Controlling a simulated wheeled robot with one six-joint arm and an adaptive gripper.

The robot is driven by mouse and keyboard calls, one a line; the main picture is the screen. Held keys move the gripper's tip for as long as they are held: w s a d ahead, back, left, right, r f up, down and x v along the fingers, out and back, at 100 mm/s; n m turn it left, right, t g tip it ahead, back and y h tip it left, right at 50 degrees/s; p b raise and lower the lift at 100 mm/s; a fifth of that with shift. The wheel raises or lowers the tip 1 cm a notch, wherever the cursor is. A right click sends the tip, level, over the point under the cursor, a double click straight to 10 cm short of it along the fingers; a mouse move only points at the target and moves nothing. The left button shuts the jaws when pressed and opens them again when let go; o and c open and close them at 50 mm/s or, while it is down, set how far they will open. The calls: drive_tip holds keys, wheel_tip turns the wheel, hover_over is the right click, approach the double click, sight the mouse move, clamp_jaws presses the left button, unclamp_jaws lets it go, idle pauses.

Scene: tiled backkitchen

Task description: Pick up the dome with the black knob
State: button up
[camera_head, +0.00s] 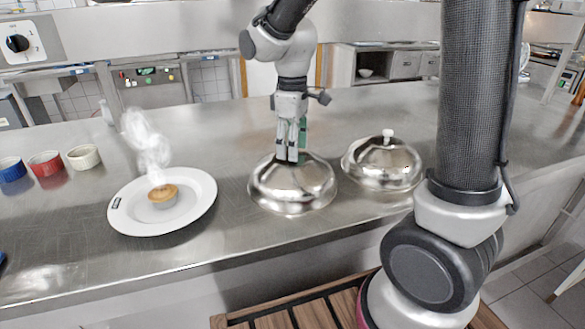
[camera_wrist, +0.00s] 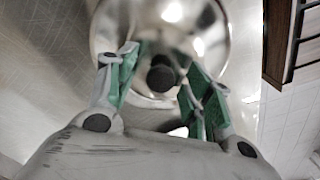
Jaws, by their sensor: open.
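A shiny metal dome (camera_head: 292,190) stands on the steel counter in the middle of the head view. Its black knob (camera_wrist: 161,76) shows in the wrist view, between the green-padded fingers of my gripper (camera_wrist: 158,84). In the head view my gripper (camera_head: 289,158) points down at the top of this dome, and its fingers hide the knob. The fingers are open, one on each side of the knob, with gaps visible in the wrist view. A second metal dome (camera_head: 382,165) with a white knob (camera_head: 388,134) stands just to the right.
A white plate (camera_head: 128,222) with a small steaming pastry dish (camera_head: 163,195) lies left of the domes. Blue (camera_head: 12,169), red (camera_head: 45,163) and cream (camera_head: 83,157) ramekins stand at the far left. The counter's front edge runs close before the domes.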

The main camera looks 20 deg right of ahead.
drive_tip(key=shift+f, duration=0.4)
clamp_jaws()
drive_tip(key=shift+r, duration=0.15)
